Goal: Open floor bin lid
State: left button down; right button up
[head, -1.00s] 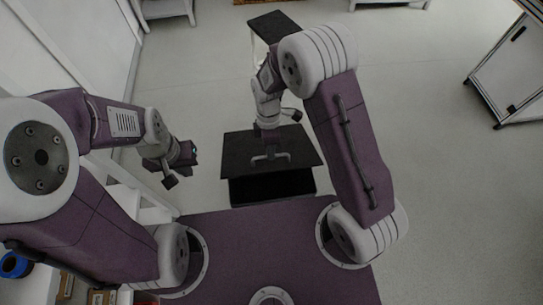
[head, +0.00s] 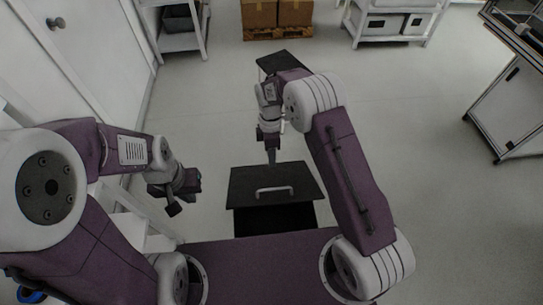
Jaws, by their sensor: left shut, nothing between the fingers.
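The floor bin is black and stands on the floor in front of me in the head view; its dark front (head: 275,220) shows below the lid. The lid (head: 245,180) is a flat black panel with a pale bar handle (head: 275,190) near its front edge. I cannot tell whether the lid is raised at all. My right gripper (head: 271,157) points down at the lid's far edge, apart from the handle; its fingers are too small to judge. My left gripper (head: 178,205) is shut and empty, left of the bin.
A black panel (head: 280,60) is behind my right arm. Cardboard boxes (head: 277,12) on a pallet and a white shelf (head: 395,25) stand at the back. A framed cabinet (head: 510,105) is at the right. The floor (head: 420,170) right of the bin is clear.

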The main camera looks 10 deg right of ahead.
notch_tip(320, 180, up, 9)
jog(key=w, duration=0.1)
jog(key=shift+w+f, duration=0.15)
jog(key=shift+w, duration=0.25)
